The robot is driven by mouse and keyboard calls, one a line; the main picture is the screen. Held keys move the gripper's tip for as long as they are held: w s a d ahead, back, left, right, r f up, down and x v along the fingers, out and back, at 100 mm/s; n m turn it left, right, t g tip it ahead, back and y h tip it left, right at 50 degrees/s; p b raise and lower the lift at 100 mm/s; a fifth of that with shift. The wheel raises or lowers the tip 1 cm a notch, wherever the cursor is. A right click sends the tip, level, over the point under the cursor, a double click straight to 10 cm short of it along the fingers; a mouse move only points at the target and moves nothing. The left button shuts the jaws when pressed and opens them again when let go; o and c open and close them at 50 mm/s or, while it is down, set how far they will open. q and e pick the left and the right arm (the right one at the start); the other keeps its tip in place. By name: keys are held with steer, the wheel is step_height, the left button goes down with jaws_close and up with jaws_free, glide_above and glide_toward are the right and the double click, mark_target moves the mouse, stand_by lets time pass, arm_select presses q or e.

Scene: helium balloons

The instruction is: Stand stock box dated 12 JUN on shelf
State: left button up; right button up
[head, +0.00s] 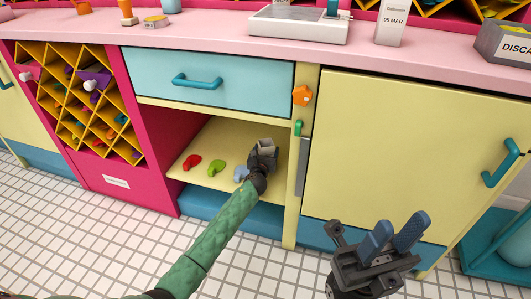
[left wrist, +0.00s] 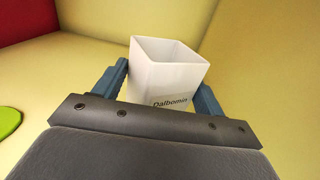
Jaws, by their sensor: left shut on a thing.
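My left gripper (head: 262,157) reaches into the open cream shelf compartment (head: 222,138) under the blue drawer. It is shut on a white box (left wrist: 165,75), seen between its blue fingers in the left wrist view. The box has an open-looking end and a label reading "Dalbomin"; its date is not readable. In the head view only a small pale part of the box (head: 267,146) shows at the gripper. I cannot tell whether the box touches the shelf floor. My right gripper (head: 394,236) is open and empty, in front of the yellow door.
On the shelf lie red (head: 192,162), green (head: 217,168) and light blue (head: 241,173) shapes, the blue one beside my left arm. Another white box marked 05 MAR (head: 391,22) stands on the pink counter (head: 230,40). A grey discard bin (head: 505,42) is at right.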

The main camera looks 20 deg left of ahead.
arm_select(q)
steer(key=shift+f, duration=0.1)
steer(key=shift+f, duration=0.2)
steer(key=shift+b, duration=0.3)
steer(key=shift+f, duration=0.4)
steer(key=o, duration=1.7)
steer(key=shift+c, duration=0.2)
steer(key=shift+s, duration=0.15)
